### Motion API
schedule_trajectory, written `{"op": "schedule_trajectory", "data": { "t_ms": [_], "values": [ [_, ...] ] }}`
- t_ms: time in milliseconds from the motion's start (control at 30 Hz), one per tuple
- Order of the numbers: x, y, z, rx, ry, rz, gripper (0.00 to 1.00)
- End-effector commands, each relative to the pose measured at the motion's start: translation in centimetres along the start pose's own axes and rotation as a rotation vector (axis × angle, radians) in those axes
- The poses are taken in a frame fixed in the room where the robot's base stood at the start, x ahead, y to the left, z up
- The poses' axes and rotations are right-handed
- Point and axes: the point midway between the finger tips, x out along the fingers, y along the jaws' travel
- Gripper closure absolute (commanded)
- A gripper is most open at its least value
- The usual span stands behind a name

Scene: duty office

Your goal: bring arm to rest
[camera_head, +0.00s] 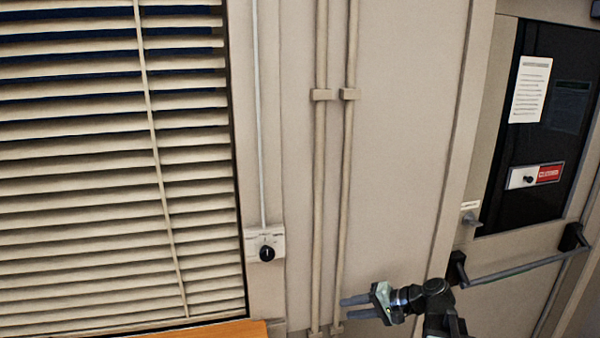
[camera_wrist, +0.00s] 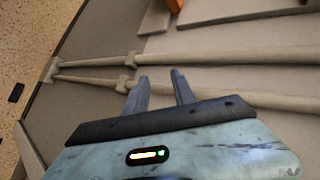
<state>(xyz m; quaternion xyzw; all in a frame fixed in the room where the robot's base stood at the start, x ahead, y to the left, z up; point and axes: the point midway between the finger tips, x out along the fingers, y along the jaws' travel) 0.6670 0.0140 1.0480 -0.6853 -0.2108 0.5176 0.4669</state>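My gripper (camera_head: 356,306) is at the bottom of the head view, right of centre, at the end of my dark arm. Its two grey fingers point left, in front of the beige wall and its pipes. In the wrist view my gripper (camera_wrist: 159,84) shows two fingers set apart with nothing between them, so it is open and empty. Behind the fingers are the wall pipes; I cannot tell how far off they are.
A blind-covered window (camera_head: 110,170) fills the left. An orange-brown surface edge (camera_head: 225,330) shows at bottom left. A door with a push bar (camera_head: 525,266) stands at the right.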

Motion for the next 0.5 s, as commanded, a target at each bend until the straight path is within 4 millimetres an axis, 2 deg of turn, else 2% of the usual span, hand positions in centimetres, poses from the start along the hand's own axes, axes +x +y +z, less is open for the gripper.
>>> {"op": "schedule_trajectory", "data": {
  "t_ms": [33, 100, 200, 267, 400, 500],
  "values": [
    [3.1, 0.1, 2.6, -0.052, -0.065, 0.086, 0.69],
    [6.3, 1.4, 5.8, -0.133, -0.143, 0.235, 0.69],
    [8.3, 4.2, 9.2, -0.253, -0.224, 0.469, 0.69],
    [8.0, 6.1, 9.9, -0.306, -0.247, 0.6, 0.69],
    [4.2, 10.3, 9.0, -0.357, -0.246, 0.849, 0.69],
    [2.1, 11.9, 8.3, -0.375, -0.244, 0.962, 0.69]
  ]
}}
